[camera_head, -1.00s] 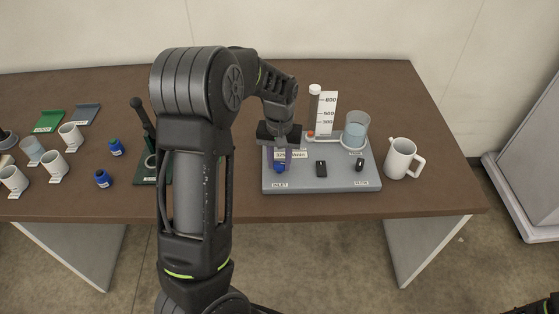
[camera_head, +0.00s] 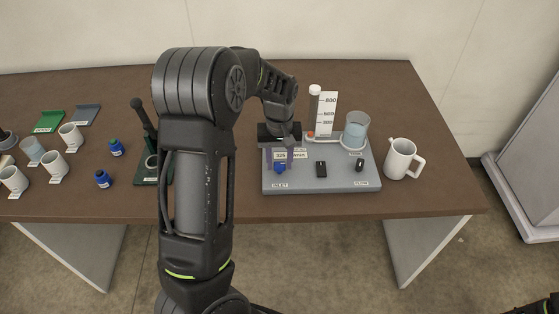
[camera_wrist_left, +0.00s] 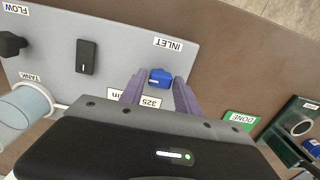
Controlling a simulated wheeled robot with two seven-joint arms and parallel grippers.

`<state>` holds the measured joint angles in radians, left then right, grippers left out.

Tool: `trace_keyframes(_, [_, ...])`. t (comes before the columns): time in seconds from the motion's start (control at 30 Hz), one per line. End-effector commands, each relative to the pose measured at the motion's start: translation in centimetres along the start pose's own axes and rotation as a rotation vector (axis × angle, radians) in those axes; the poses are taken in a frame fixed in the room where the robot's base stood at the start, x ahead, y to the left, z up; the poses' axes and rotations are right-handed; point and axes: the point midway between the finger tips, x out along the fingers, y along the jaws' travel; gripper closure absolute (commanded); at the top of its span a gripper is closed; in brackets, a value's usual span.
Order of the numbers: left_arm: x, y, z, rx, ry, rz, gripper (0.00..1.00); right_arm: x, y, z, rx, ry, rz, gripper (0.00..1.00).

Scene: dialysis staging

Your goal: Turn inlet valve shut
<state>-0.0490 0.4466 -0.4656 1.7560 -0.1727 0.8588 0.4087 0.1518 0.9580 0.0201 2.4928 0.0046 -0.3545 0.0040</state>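The inlet valve is a small blue knob (camera_head: 280,168) above the INLET label at the front left of a grey panel (camera_head: 335,183). In the left wrist view the blue knob (camera_wrist_left: 159,78) sits between the tips of two purple fingers, with the INLET label (camera_wrist_left: 168,45) beyond it. My left gripper (camera_head: 280,160) is over the knob, and it also shows in the left wrist view (camera_wrist_left: 160,80). Its fingers are spread, one on each side of the knob, with small gaps. The knob's exact turn angle is hard to read.
The panel also carries a black switch (camera_head: 321,169), a black FLOW knob (camera_head: 360,165), a clear tank (camera_head: 355,130) and a scale (camera_head: 327,113). A white mug (camera_head: 401,158) stands to its right. A dark green stand (camera_head: 147,168), cups and blue caps are to the left.

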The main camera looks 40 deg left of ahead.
Motion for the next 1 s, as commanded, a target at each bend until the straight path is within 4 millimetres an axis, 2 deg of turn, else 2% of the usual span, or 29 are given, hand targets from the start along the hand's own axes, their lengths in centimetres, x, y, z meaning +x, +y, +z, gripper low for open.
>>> trace_keyframes(0.17, [0.0, 0.0, 0.0, 0.002, -0.001, -0.001, 0.47, 0.0, 0.0, 0.0, 0.0, 0.0, 0.0, 1.0])
trace_keyframes(0.53, [-0.6, 0.0, 0.0, 0.003, 0.001, 0.0, 0.47, 0.1, 0.0, 0.0, 0.0, 0.0, 0.0, 1.0])
trace_keyframes(1.0, [-7.2, 0.0, 0.0, 0.002, 0.001, 0.0, 0.47, 0.8, 0.2, -0.1, -0.002, 0.002, -0.003, 1.0])
